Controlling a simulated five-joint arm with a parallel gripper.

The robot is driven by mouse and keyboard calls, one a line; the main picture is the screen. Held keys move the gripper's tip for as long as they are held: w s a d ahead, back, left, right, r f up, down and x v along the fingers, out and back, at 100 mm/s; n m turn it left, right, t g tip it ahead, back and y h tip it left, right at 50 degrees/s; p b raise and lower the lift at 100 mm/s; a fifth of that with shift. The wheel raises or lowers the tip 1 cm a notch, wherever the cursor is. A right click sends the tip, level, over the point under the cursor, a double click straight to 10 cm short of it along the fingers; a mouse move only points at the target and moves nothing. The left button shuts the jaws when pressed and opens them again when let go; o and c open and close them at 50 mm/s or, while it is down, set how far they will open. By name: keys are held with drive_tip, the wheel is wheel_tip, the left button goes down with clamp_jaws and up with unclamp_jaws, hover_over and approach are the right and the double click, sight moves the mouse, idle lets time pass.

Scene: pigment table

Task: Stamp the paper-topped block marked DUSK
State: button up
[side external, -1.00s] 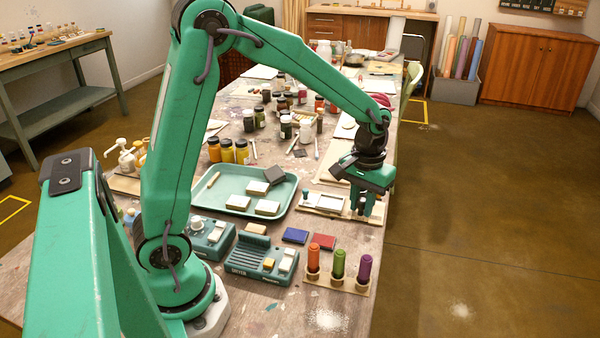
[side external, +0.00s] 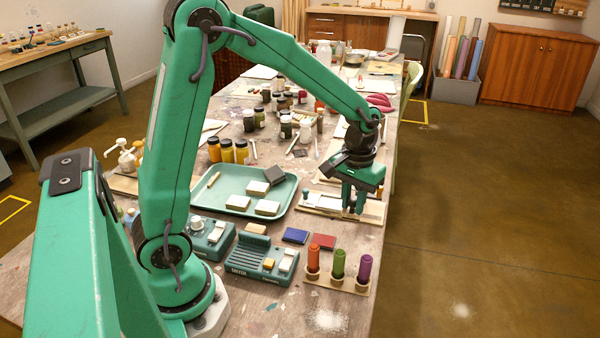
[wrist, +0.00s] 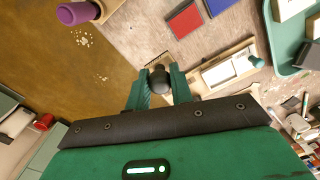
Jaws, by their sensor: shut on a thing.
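My gripper (side external: 353,208) is at the right end of a wooden holder (side external: 317,210) in the side view. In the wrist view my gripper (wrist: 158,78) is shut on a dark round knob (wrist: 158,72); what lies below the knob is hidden. Several paper-topped blocks (side external: 267,208) lie on a teal tray (side external: 204,200). No marking on any block is readable, so I cannot tell which is DUSK.
A blue pad (side external: 295,236) and a red pad (side external: 323,241) lie in front of the holder. A rack with orange, green (side external: 338,264) and purple upright sticks stands near the table edge. A teal device (side external: 256,258) and jars (side external: 227,151) stand nearby.

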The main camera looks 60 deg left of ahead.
drive_tip(key=s+a, duration=0.3)
drive_tip(key=s+a+f, duration=0.1)
drive_tip(key=s+a, duration=0.1)
drive_tip(key=s, duration=0.1)
drive_tip(key=s+a, duration=0.2)
drive_tip(key=a, duration=0.1)
drive_tip(key=shift+s+a+f, duration=0.25)
drive_tip(key=shift+s+a, duration=0.05)
drive_tip(key=shift+s, duration=0.1)
drive_tip(key=shift+s+a+f, duration=0.1)
drive_tip(key=shift+s+a, duration=0.2)
drive_tip(key=shift+s, duration=0.2)
drive_tip(key=shift+f, duration=0.15)
drive_tip(key=shift+f, duration=2.85)
drive_tip(key=shift+f, duration=0.6)
wheel_tip(320, 180, up, 7)
idle(1.1)
idle(0.3)
